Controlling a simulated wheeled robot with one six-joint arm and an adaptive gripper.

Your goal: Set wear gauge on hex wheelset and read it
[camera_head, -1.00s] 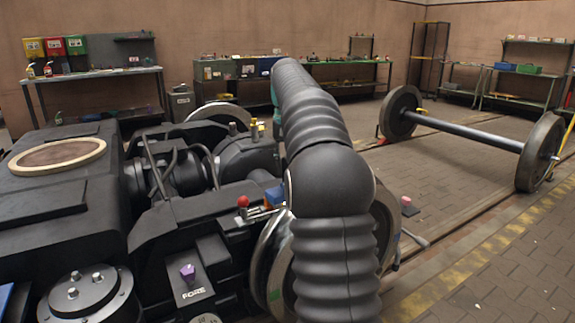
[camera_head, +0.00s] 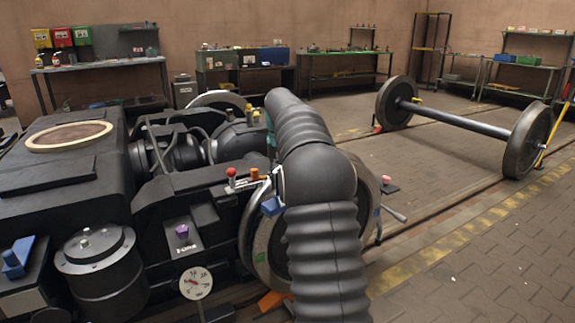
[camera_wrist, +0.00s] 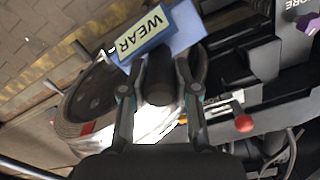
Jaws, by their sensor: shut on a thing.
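My gripper (camera_wrist: 156,92) is shut on the wear gauge (camera_wrist: 150,35), a blue block with a pale label reading WEAR. In the head view my arm hides the gripper, and part of the blue gauge (camera_head: 271,206) shows at its left edge, in front of the near wheel's rim. The near bogie wheel (camera_head: 254,240) is largely behind my arm; it also shows in the wrist view (camera_wrist: 88,98). Whether the gauge touches the wheel cannot be told. A purple knob (camera_head: 182,231) sits on a plate of the bogie. Which wheelset is the hex one is not clear.
A red-knobbed lever (camera_head: 231,172) stands close to the gauge. A white dial (camera_head: 196,283) is at the bogie's front. A loose wheelset (camera_head: 460,118) stands on the floor at right. Open paved floor (camera_head: 470,260) lies at right front.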

